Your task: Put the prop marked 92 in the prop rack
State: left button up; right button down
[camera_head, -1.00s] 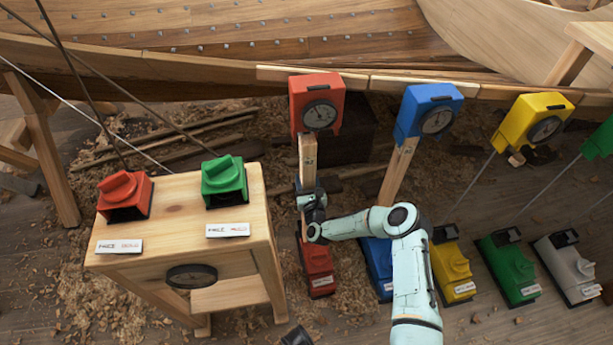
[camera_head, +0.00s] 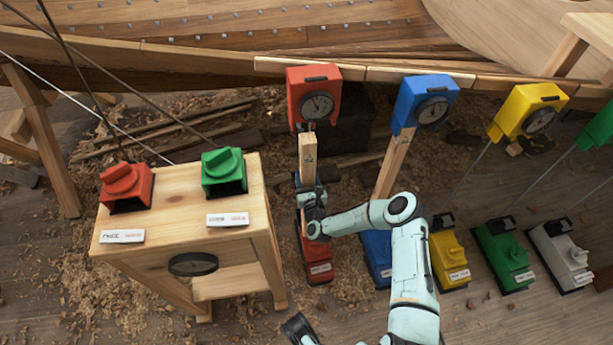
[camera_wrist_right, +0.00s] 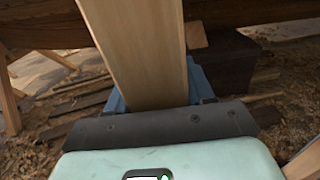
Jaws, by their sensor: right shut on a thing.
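A pale wooden prop (camera_head: 307,152) stands nearly upright below the red dial gauge (camera_head: 314,97) at the hull's edge. It has a small dark mark, too small to read. My right gripper (camera_head: 312,197) is shut on its lower part, above a red base (camera_head: 317,262). In the right wrist view the prop (camera_wrist_right: 145,50) rises between the gripper's blue fingers; its lower end is hidden. A second wooden prop (camera_head: 392,168) leans beneath the blue gauge (camera_head: 426,101). I cannot make out the prop rack or the number 92.
A wooden stand (camera_head: 146,215) at left carries a red box (camera_head: 127,184) and a green box (camera_head: 224,172). Yellow (camera_head: 448,258), green (camera_head: 504,256) and grey (camera_head: 560,256) bases line the floor at right. The hull (camera_head: 190,68) runs across the back.

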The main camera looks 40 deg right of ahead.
aim_at(309, 175)
jog(key=shift+r, duration=0.3)
notch_tip(309, 175, up, 6)
jog(key=p, duration=0.4)
jog(key=shift+r, duration=0.1)
dwell(0.3)
jog(key=shift+p+v, duration=0.95)
jog(key=shift+v, duration=1.7)
jog(key=p+v, duration=0.1)
jog(key=v, duration=0.6)
jog(key=shift+s+a, duration=0.15)
jog(key=shift+s, duration=0.15)
